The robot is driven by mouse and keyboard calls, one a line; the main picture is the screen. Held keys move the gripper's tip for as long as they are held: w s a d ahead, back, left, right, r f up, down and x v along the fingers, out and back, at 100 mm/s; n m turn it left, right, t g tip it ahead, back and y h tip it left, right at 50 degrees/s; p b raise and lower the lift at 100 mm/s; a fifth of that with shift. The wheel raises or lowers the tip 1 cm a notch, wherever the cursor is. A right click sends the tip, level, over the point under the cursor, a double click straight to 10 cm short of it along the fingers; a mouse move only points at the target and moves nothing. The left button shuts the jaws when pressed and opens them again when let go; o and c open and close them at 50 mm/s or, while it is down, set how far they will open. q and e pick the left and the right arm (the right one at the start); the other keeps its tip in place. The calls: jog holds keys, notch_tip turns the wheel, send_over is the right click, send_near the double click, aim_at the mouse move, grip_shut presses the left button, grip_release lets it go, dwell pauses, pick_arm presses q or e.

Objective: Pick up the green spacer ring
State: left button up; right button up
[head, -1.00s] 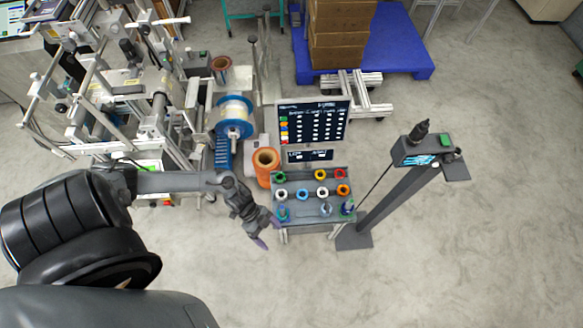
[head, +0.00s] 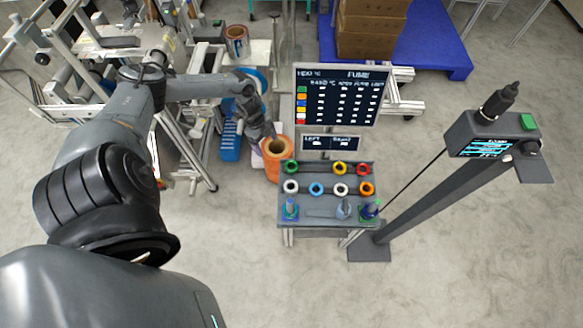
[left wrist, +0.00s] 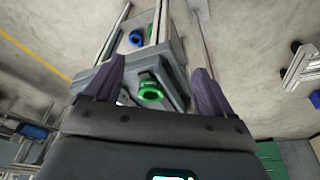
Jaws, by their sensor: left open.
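The green spacer ring (head: 291,167) lies at the back left corner of the small grey rack table (head: 320,213). In the left wrist view a green ring (left wrist: 151,92) shows between and beyond the fingers. My left gripper (head: 272,138) is above and behind that corner, over the orange roll, pointing down toward the table. My right gripper is in neither view.
A yellow ring (head: 340,168), a red ring (head: 362,169) and several others share the table. An orange roll (head: 277,152) stands close behind left. A dark screen (head: 340,95) rises behind the table. A grey post (head: 440,180) stands to the right.

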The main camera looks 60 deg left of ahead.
pick_arm(q)
send_near(290, 168)
jog(key=shift+w+d+f, duration=0.25)
jog(key=shift+d+f, duration=0.15)
jog(key=shift+f, duration=0.3)
jog(key=shift+w+d+f+b, duration=0.1)
jog(key=shift+d+f+b, duration=0.2)
jog(key=shift+b, duration=0.1)
jog(key=b+x, duration=0.1)
jog(key=x, duration=0.3)
jog(key=shift+d+f+b, duration=0.1)
jog(key=shift+f+b, duration=0.1)
jog(key=shift+b, duration=0.15)
jog(key=c, duration=1.2)
